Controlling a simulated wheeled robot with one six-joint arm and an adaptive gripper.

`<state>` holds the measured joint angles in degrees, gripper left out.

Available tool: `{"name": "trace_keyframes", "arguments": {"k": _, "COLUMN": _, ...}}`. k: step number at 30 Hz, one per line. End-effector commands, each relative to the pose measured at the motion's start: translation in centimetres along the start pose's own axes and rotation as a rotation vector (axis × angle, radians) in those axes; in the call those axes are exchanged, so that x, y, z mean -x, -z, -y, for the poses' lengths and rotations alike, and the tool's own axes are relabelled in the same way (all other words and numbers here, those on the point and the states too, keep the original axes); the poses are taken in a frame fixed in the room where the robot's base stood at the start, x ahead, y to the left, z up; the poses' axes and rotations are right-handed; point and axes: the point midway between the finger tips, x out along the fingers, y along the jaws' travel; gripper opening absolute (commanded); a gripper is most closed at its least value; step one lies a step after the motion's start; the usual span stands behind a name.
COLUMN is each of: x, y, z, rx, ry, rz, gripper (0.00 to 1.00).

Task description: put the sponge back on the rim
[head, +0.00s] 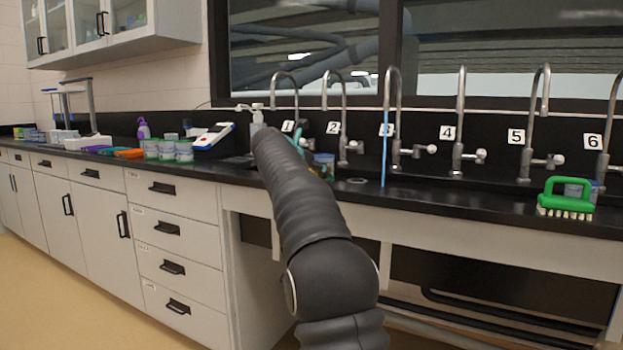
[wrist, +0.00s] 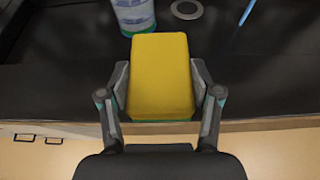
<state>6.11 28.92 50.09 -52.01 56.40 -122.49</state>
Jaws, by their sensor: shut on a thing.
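The sponge (wrist: 160,75) is a yellow block with a thin green layer along its near lower edge. In the wrist view my gripper (wrist: 160,90) is shut on it, one finger pressing each side. It is held over the black counter's front edge (wrist: 240,118); the height above the counter cannot be told. In the head view my arm hides the sponge and most of the gripper (head: 302,142), which is near taps 1 and 2.
A clear container with blue marking (wrist: 133,14) stands just beyond the sponge. A round drain (wrist: 187,9) and a blue rod (head: 384,150) are to the right. A green brush (head: 567,198) lies farther right. Numbered taps (head: 460,120) line the back.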

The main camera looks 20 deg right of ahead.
Motion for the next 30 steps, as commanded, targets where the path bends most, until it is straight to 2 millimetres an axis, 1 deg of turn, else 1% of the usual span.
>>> {"name": "trace_keyframes", "arguments": {"k": 1, "x": -0.33, "y": 0.85, "z": 0.01, "rx": 0.000, "ry": 0.000, "rz": 0.000, "gripper": 0.45}}
{"name": "trace_keyframes", "arguments": {"k": 2, "x": -0.39, "y": 0.99, "z": 0.00, "rx": 0.000, "ry": -0.001, "rz": 0.001, "gripper": 0.45}}
{"name": "trace_keyframes", "arguments": {"k": 9, "x": -0.34, "y": 0.90, "z": -0.03, "rx": 0.000, "ry": -0.002, "rz": 0.001, "gripper": 0.45}}
{"name": "trace_keyframes", "arguments": {"k": 13, "x": -0.45, "y": 1.17, "z": -0.02, "rx": 0.000, "ry": -0.002, "rz": 0.000, "gripper": 0.45}}
{"name": "trace_keyframes", "arguments": {"k": 14, "x": -0.42, "y": 1.10, "z": -0.02, "rx": -0.001, "ry": -0.002, "rz": 0.001, "gripper": 0.71}}
{"name": "trace_keyframes", "arguments": {"k": 15, "x": -0.42, "y": 1.09, "z": -0.02, "rx": -0.001, "ry": -0.002, "rz": 0.001, "gripper": 0.81}}
{"name": "trace_keyframes", "arguments": {"k": 16, "x": -0.42, "y": 1.09, "z": -0.02, "rx": -0.001, "ry": -0.002, "rz": 0.001, "gripper": 0.89}}
{"name": "trace_keyframes", "arguments": {"k": 27, "x": -0.36, "y": 0.90, "z": 0.00, "rx": -0.001, "ry": -0.001, "rz": 0.001, "gripper": 0.89}}
{"name": "trace_keyframes", "arguments": {"k": 30, "x": 0.43, "y": 0.82, "z": -0.01, "rx": -0.001, "ry": -0.002, "rz": 0.001, "gripper": 0.89}}
